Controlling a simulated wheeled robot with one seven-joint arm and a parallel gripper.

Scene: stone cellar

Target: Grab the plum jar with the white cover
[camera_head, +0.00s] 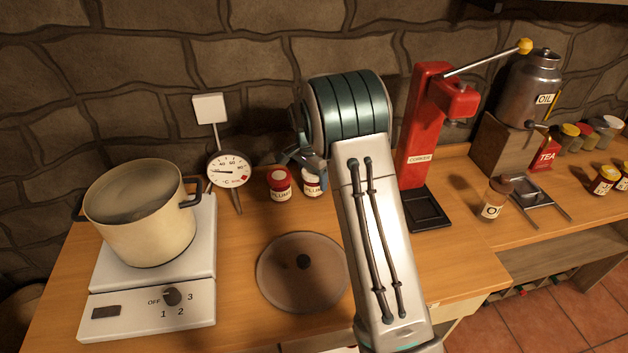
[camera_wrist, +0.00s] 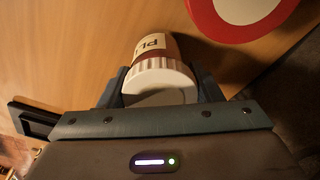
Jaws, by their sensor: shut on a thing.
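The plum jar with the white cover (camera_head: 312,183) stands on the wooden counter near the back wall, partly hidden behind my arm in the head view. In the wrist view the same jar (camera_wrist: 152,50) shows its white ribbed cover and part of a "PL" label. My gripper (camera_wrist: 163,88) is shut on this jar, with one finger on each side of it near the cover. In the head view the gripper (camera_head: 300,158) is mostly hidden by my wrist. A second plum jar with a red cover (camera_head: 280,184) stands just left of it, and its red-and-white lid (camera_wrist: 242,12) shows close by.
A pot (camera_head: 145,225) sits on a hot plate (camera_head: 150,309) at left, with a dial thermometer (camera_head: 229,170) behind. A round lid (camera_head: 302,286) lies in front of the jars. A red corker (camera_head: 421,130) stands at right. Bare counter lies around the lid.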

